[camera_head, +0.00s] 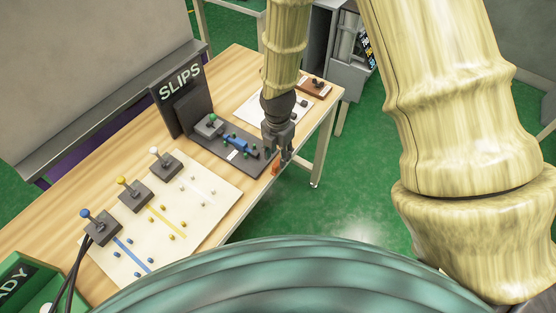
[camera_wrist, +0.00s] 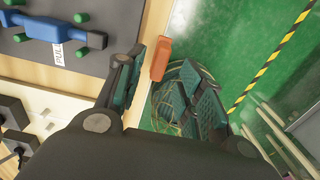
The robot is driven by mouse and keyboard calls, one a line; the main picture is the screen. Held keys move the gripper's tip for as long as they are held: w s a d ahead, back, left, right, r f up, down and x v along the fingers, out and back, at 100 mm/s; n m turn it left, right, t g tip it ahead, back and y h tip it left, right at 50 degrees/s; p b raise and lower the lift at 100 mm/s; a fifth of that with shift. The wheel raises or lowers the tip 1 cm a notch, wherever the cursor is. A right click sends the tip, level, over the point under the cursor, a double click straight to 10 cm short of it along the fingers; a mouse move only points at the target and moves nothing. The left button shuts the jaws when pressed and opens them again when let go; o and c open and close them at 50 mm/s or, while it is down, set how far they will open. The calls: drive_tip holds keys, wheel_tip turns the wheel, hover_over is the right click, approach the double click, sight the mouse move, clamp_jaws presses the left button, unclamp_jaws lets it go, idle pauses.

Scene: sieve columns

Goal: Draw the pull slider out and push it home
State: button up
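The blue slider (camera_head: 236,143) lies on a dark grey plate (camera_head: 222,153) between green pegs, beside a white label. In the wrist view the blue slider (camera_wrist: 65,34) is at the upper left, and its label (camera_wrist: 60,52) reads "PULL". My gripper (camera_head: 282,162) is over the table's front edge, to the right of the slider and apart from it. In the wrist view my gripper (camera_wrist: 168,82) has its two fingers spread with nothing clasped between them. A small orange block (camera_wrist: 160,60) at the table edge shows beyond the fingers, near the left one.
A "SLIPS" sign (camera_head: 181,88) stands behind the plate. To the left, a cream board (camera_head: 160,235) carries levers with blue, yellow and white knobs. A white sheet (camera_head: 258,107) and a brown block (camera_head: 314,88) lie farther back. Green floor is open past the front edge.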

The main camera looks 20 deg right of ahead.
sight(278, 161)
drive_tip(key=shift+f+p, duration=0.55)
drive_tip(key=shift+f, duration=1.75)
clamp_jaws()
